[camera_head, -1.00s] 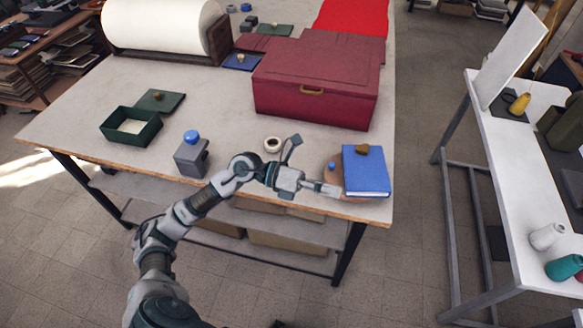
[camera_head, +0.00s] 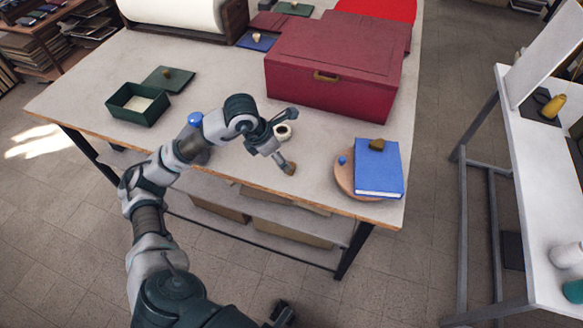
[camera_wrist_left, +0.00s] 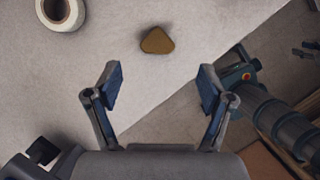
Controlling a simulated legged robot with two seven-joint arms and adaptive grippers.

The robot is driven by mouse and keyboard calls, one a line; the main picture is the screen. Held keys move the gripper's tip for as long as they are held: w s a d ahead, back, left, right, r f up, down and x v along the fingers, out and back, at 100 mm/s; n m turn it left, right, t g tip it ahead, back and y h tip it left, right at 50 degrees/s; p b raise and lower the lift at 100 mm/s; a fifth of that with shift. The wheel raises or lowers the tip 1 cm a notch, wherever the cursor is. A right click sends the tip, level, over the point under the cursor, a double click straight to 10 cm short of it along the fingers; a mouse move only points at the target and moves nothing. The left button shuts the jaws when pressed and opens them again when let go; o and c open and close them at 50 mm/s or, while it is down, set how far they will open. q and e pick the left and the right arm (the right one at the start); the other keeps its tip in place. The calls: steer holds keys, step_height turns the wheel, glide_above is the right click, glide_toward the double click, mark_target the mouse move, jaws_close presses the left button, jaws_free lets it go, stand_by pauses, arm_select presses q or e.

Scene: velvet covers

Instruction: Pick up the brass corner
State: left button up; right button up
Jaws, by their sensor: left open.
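A brass corner (camera_wrist_left: 157,40), a small rounded triangle, lies on the pale tabletop near the front edge in the left wrist view. In the head view a small brown piece (camera_head: 290,169) shows at the tip of my left gripper (camera_head: 281,161) and looks like the same corner. In the left wrist view my left gripper (camera_wrist_left: 160,88) is open and empty, with the corner ahead of its fingertips, apart from them. Another brass-coloured piece (camera_head: 376,144) sits on the blue book (camera_head: 378,178).
A white tape roll (camera_head: 283,131) stands just behind the gripper. A red box (camera_head: 335,75) is behind it, and a round wooden board (camera_head: 344,180) lies under the book to the right. A blue-topped grey object (camera_head: 195,119) is partly hidden by my arm. A green tray (camera_head: 150,115) is at left.

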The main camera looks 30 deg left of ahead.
arm_select(q)
steer(key=shift+w+a+f, duration=0.1)
steer(key=shift+w+f, duration=0.1)
steer(key=shift+f, duration=0.4)
steer(key=shift+w+a+f, duration=0.1)
steer(key=shift+w+f, duration=0.05)
steer(key=shift+f, duration=0.45)
steer(key=b+x, duration=0.1)
steer(key=x, duration=0.3)
steer(key=shift+d, duration=0.1)
steer(key=shift+w+d+f, duration=0.2)
steer(key=shift+f, duration=0.05)
arm_select(e)
steer(key=v, duration=0.3)
steer(key=shift+r, duration=0.2)
arm_select(q)
steer(key=shift+r, duration=0.1)
steer(key=shift+c, duration=0.2)
steer(key=shift+a, duration=0.15)
steer(key=c, duration=0.9)
arm_select(e)
steer(key=shift+a, duration=0.15)
